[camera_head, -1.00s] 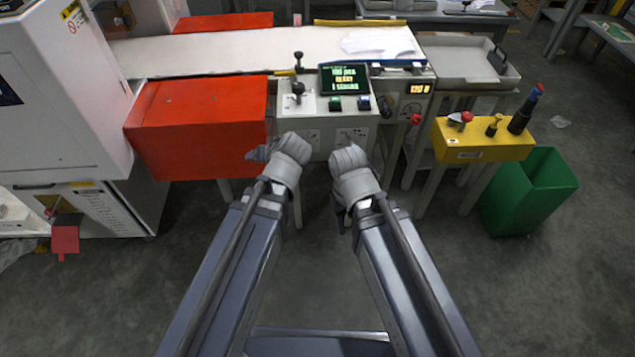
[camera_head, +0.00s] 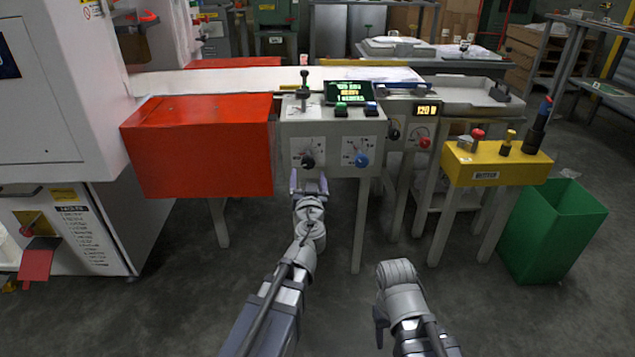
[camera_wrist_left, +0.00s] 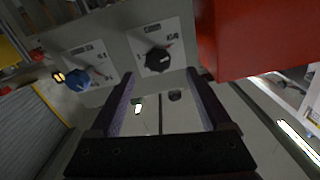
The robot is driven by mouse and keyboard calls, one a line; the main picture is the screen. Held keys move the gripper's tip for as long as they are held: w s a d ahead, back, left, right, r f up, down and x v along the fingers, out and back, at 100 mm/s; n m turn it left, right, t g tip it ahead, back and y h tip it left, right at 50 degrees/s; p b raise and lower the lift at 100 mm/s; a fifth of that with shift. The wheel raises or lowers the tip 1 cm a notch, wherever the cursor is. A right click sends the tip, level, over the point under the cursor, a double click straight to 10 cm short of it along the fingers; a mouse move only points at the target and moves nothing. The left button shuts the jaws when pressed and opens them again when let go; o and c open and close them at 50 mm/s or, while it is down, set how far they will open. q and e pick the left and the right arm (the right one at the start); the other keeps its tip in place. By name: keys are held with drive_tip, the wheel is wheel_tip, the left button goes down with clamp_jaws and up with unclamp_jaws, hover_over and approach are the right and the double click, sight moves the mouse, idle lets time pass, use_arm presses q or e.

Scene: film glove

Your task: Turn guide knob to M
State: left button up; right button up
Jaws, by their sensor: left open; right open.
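The front of the grey control box (camera_head: 330,130) carries two dials. A black knob (camera_head: 307,161) sits on a white plate at the left, and a blue knob (camera_head: 361,160) on a plate at the right. I cannot read which is the guide knob. My left gripper (camera_head: 309,184) is open just below and in front of the black knob. In the left wrist view, the black knob (camera_wrist_left: 157,60) shows beyond the open fingertips (camera_wrist_left: 160,75), untouched, with the blue knob (camera_wrist_left: 77,80) at left. My right gripper (camera_head: 392,268) is open and empty, low over the floor.
A red box (camera_head: 200,145) stands close to the left of the control box. A yellow box (camera_head: 495,165) with buttons and a green bin (camera_head: 555,230) stand to the right.

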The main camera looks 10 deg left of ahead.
sight(308, 165)
use_arm(q)
drive_tip(key=shift+x, duration=3.9)
drive_tip(key=shift+d+f, duration=0.15)
clamp_jaws()
